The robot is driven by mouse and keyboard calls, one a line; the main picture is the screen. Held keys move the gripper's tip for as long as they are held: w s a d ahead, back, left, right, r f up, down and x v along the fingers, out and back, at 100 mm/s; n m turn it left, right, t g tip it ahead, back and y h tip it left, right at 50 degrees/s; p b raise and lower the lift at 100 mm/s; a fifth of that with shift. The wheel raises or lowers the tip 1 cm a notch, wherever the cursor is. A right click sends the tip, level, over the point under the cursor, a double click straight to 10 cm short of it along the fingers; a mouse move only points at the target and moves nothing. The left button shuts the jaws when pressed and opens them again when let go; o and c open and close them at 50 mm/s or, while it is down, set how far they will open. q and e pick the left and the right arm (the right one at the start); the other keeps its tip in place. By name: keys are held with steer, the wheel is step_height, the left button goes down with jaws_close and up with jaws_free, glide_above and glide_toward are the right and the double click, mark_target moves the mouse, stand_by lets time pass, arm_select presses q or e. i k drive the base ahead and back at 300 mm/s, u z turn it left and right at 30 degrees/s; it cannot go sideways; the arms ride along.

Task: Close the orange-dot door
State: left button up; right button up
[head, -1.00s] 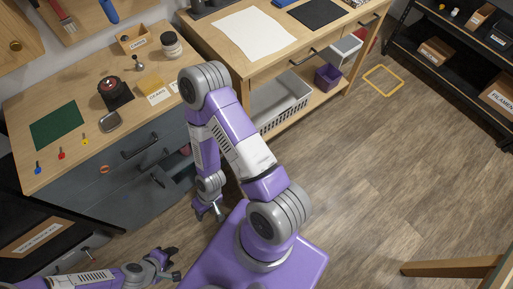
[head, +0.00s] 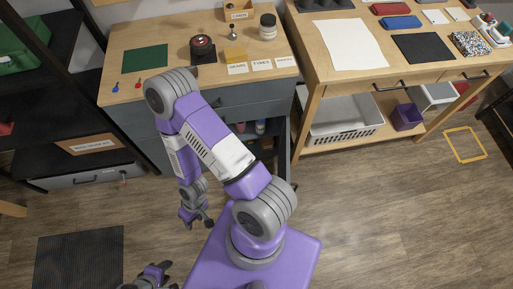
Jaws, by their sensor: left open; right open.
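The grey cabinet (head: 140,122) stands under the wooden worktop at upper left, its front partly hidden behind my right arm. At its right end an open compartment shows several small bottles (head: 260,127). A dark grey door panel (head: 284,150) stands out from the cabinet beside this opening, seen nearly edge-on. No orange dot shows now, so I cannot tell whether this is the orange-dot door. My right gripper (head: 197,222) is open and empty over the floor in front of the cabinet, apart from it. My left gripper (head: 158,271) is open at the bottom edge, partly cut off.
A wooden workbench (head: 345,80) with a white basket (head: 345,122) and purple bin (head: 406,117) on its lower shelf stands to the right. A black shelf unit (head: 60,150) is at left. A dark mat (head: 78,255) lies on the floor. Floor before the cabinet is clear.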

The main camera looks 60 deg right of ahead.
mark_target(287, 171)
steer(key=u, duration=0.55)
steer(key=k, duration=1.5)
steer(key=z, duration=1.35)
steer(key=i, duration=0.35)
steer(key=z, duration=0.95)
